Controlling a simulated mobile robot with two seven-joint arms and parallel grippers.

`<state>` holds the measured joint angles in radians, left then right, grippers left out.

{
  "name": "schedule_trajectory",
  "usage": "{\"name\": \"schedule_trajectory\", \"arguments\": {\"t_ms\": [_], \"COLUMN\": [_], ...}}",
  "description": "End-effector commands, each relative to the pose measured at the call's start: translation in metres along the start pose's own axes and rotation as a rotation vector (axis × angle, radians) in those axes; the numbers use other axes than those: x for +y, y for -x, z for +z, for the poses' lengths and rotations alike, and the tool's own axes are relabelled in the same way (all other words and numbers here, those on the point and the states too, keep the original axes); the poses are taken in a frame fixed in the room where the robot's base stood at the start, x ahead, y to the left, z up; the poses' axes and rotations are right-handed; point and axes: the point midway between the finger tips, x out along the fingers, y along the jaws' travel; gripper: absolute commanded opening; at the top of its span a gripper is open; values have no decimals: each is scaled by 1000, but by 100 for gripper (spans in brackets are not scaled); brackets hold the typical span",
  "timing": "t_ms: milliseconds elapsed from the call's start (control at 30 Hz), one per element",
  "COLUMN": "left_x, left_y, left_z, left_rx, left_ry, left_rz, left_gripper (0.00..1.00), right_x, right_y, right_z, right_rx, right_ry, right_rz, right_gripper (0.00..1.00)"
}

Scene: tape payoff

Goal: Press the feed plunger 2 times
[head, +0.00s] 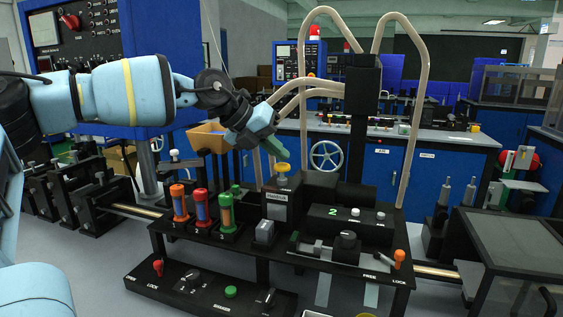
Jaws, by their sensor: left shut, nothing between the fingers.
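A yellow mushroom-shaped knob (283,168), which looks like the feed plunger, stands on a small black block (281,200) with a white label too small to read surely. My left gripper (275,147) is shut and empty. Its greenish fingertips point down and right, just above and slightly left of the yellow knob. I cannot tell whether they touch it. My right gripper is out of view.
Orange, red and green cylinders (201,208) stand left of the block. A black unit with a green 2 (352,212) and an orange-topped lever (399,257) are to the right. A post with beige hoses (362,90) rises behind.

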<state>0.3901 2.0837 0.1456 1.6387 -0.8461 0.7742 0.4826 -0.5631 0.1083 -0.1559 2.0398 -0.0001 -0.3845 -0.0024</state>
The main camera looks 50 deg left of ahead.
Motion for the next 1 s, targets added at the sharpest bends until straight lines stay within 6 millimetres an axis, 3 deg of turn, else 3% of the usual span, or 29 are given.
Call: {"name": "schedule_trajectory", "arguments": {"t_ms": [567, 1000], "left_x": [-6, -25], "left_y": [8, 34], "left_z": [6, 25], "left_rx": [-3, -5], "left_ry": [-1, -2], "left_rz": [-2, -3], "left_gripper": [0, 0], "right_x": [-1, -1], "right_y": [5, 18], "right_z": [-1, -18], "right_rx": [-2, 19], "right_ry": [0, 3], "right_rz": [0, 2], "right_gripper": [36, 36]}}
